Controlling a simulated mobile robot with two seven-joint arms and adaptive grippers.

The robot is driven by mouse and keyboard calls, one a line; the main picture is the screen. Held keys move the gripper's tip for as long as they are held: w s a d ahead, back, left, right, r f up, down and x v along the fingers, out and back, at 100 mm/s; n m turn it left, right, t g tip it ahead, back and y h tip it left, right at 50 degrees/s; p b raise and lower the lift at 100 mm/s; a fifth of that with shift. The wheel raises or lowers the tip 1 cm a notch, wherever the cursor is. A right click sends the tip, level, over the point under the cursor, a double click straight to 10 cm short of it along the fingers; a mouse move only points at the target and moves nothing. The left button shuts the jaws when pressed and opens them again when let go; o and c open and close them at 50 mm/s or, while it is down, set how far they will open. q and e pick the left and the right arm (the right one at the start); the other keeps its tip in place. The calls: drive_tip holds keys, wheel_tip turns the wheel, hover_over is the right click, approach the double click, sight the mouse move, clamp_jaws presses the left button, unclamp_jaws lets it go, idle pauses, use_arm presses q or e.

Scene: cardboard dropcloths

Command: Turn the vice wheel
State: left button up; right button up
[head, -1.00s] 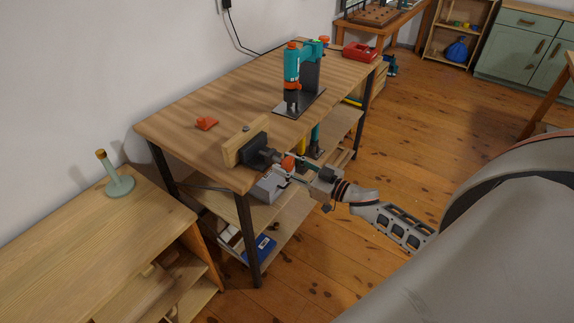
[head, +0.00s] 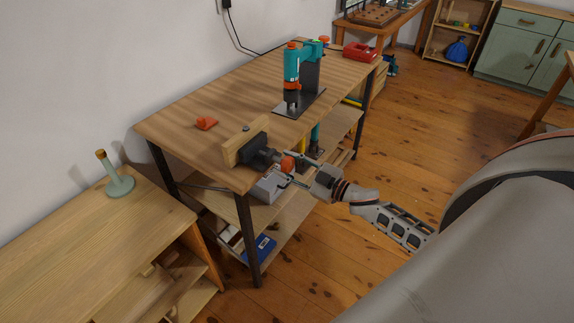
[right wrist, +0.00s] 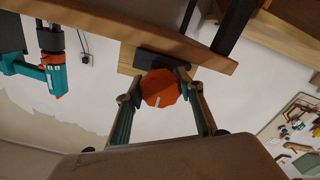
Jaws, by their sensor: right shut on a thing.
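The vice (head: 255,151) is fixed to the near edge of the wooden workbench, with a wooden jaw (head: 236,146) and a dark metal body. Its orange wheel (head: 288,164) faces my right arm. My right gripper (head: 289,167) reaches it from the right in the head view. In the right wrist view the orange wheel (right wrist: 162,88) sits between the two fingertips of my right gripper (right wrist: 163,84), which are shut on it from both sides. The wheel has a short pale mark on its face. My left gripper is not in view.
A teal and orange drill press (head: 297,75) stands on the workbench (head: 200,100), with a small orange object (head: 206,123) nearby. A lower wooden cabinet (head: 80,235) is at left, carrying a green stand (head: 118,180). The floor at right is clear.

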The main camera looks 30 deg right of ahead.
drive_tip(key=n, duration=0.2)
drive_tip(key=shift+n, duration=0.4)
drive_tip(key=n+b, duration=0.1)
drive_tip(key=n, duration=0.2)
drive_tip(key=shift+n, duration=0.3)
drive_tip(key=n+b, duration=0.1)
drive_tip(key=n, duration=0.2)
drive_tip(key=shift+n, duration=0.3)
drive_tip(key=n+b, duration=0.2)
drive_tip(key=n, duration=0.1)
drive_tip(key=shift+n, duration=0.4)
drive_tip(key=shift+r+n, duration=0.1)
drive_tip(key=shift+n, duration=0.3)
drive_tip(key=o, duration=1.1)
